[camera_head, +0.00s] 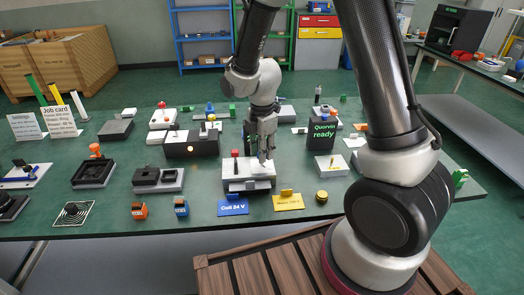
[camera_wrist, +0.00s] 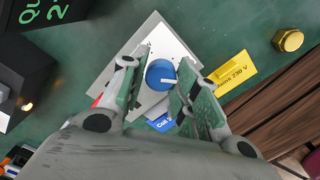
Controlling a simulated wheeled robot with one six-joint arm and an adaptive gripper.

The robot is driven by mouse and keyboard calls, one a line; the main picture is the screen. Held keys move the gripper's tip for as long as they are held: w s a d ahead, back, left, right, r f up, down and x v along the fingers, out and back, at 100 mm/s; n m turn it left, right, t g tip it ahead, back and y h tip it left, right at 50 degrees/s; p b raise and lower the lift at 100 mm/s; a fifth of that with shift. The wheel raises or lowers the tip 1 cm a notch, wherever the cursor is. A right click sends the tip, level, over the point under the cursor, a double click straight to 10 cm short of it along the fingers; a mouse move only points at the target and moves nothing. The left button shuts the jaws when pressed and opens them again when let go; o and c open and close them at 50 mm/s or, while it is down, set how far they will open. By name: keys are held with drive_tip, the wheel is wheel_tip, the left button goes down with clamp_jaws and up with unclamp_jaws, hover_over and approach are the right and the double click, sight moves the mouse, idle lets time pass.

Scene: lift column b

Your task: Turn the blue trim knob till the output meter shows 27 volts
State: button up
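The blue trim knob (camera_wrist: 161,75) is round with a white pointer line, on a white panel (camera_wrist: 181,50) in the wrist view. The pointer points roughly right. My gripper (camera_wrist: 165,70) is open, with one finger on each side of the knob; whether either finger touches it is unclear. In the head view my gripper (camera_head: 263,155) points down at the white-topped unit (camera_head: 236,172), and the knob is hidden. A black display (camera_head: 322,136) reads "Quorvin ready". Only part of its green text shows in the wrist view (camera_wrist: 45,10). I cannot make out a voltage reading.
A red-tipped lever (camera_head: 235,154) stands on the unit's left. A brass knob (camera_head: 321,196) is front right.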

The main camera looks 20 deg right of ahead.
drive_tip(key=o, duration=0.3)
wheel_tip(320, 180, up, 12)
idle(0.5)
idle(0.3)
